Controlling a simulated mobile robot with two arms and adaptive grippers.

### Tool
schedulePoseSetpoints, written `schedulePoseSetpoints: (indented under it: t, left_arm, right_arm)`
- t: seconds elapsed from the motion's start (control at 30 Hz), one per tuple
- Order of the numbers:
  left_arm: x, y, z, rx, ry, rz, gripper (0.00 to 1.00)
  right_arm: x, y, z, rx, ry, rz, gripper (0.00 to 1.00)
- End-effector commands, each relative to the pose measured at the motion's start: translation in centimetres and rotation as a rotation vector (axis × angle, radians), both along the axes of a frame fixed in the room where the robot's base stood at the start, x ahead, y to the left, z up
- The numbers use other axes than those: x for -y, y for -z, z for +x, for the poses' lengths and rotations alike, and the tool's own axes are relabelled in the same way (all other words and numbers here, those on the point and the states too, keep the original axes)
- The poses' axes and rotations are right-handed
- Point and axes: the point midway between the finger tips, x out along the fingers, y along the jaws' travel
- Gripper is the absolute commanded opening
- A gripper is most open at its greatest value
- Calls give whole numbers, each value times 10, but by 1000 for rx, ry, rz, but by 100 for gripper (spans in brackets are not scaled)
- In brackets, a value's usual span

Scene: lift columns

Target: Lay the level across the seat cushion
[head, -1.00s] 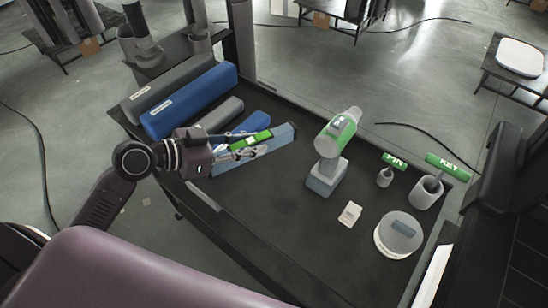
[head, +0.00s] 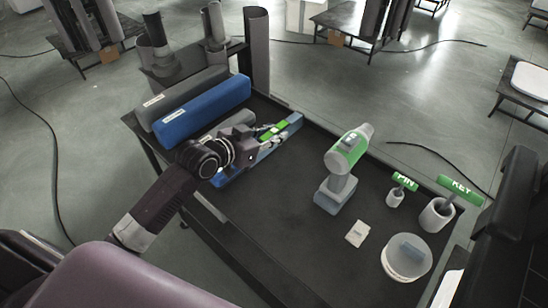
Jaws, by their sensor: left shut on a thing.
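I cannot make out a seat cushion with certainty. A smooth mauve padded shape (head: 130,278) fills the bottom left; it may be part of my own body. My right gripper is not in view.

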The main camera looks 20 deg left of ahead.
Motion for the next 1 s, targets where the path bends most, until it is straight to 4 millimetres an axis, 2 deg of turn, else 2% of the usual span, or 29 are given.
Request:
schedulePoseSetpoints:
  t: [0.1, 0.2, 0.37, 0.6, 0.7, 1.0]
  left_arm:
    - [0, 30, 0, -3, -1, -1, 0]
    - [0, 46, 0, 2, -1, -1, 0]
    - [0, 59, 0, 2, 0, 0, 0]
    - [0, 94, 0, 1, 0, 0, 0]
    - [0, 100, 1, 5, -1, 1, 0]
    - [0, 101, 0, 5, 0, 1, 0]
  right_arm:
    - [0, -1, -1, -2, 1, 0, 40]
    - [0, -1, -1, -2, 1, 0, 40]
    - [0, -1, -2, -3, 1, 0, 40]
    - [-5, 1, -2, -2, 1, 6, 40]
    - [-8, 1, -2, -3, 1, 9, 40]
    - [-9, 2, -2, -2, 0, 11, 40]
